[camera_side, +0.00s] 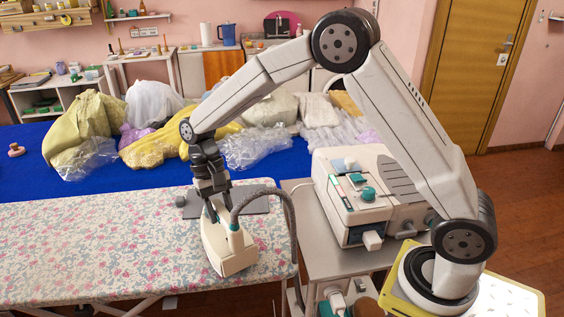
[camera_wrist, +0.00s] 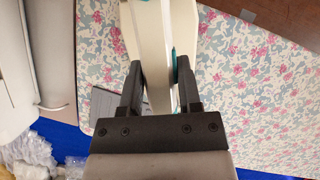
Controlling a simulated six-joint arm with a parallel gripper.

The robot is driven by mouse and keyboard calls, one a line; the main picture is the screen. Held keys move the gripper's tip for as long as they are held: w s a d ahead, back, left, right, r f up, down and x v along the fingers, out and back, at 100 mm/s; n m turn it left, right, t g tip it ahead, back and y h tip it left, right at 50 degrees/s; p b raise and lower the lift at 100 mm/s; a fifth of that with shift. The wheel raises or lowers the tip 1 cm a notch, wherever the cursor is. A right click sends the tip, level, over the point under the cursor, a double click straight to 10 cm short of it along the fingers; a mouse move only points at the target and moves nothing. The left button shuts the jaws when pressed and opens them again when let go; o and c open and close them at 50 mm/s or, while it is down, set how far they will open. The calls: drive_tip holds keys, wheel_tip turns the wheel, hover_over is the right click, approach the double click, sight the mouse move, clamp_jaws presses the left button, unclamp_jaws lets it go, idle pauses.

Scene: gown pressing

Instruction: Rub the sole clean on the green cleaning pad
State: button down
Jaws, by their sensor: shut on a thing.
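A cream iron with teal parts (camera_side: 232,256) is held over the right end of the flowered ironing board (camera_side: 90,240). My gripper (camera_side: 215,212) is shut on it from above. In the wrist view the iron (camera_wrist: 148,40) stands between the two dark fingers of my gripper (camera_wrist: 157,68). The sole's face is hidden, and I cannot tell whether the iron touches the board. A dark grey plate (camera_side: 257,205) lies on the board just behind the iron. I cannot make out a green cleaning pad in either view.
A grey hose (camera_side: 292,225) loops from the iron toward the right. The steam station (camera_side: 345,205) stands on a stand right of the board. Bagged garments (camera_side: 155,145) lie on the blue table (camera_side: 35,185) behind. The board's left side is clear.

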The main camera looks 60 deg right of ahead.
sight(231, 224)
drive_tip(key=shift+s+a, duration=0.15)
drive_tip(key=shift+s, duration=0.05)
idle(0.3)
drive_tip(key=shift+s+a, duration=0.3)
drive_tip(key=shift+s, duration=0.45)
drive_tip(key=shift+s+a, duration=0.25)
drive_tip(key=shift+s, duration=0.45)
drive_tip(key=shift+s+a, duration=0.3)
drive_tip(key=shift+s, duration=0.45)
drive_tip(key=shift+r, duration=3.5)
drive_tip(key=shift+w, duration=0.1)
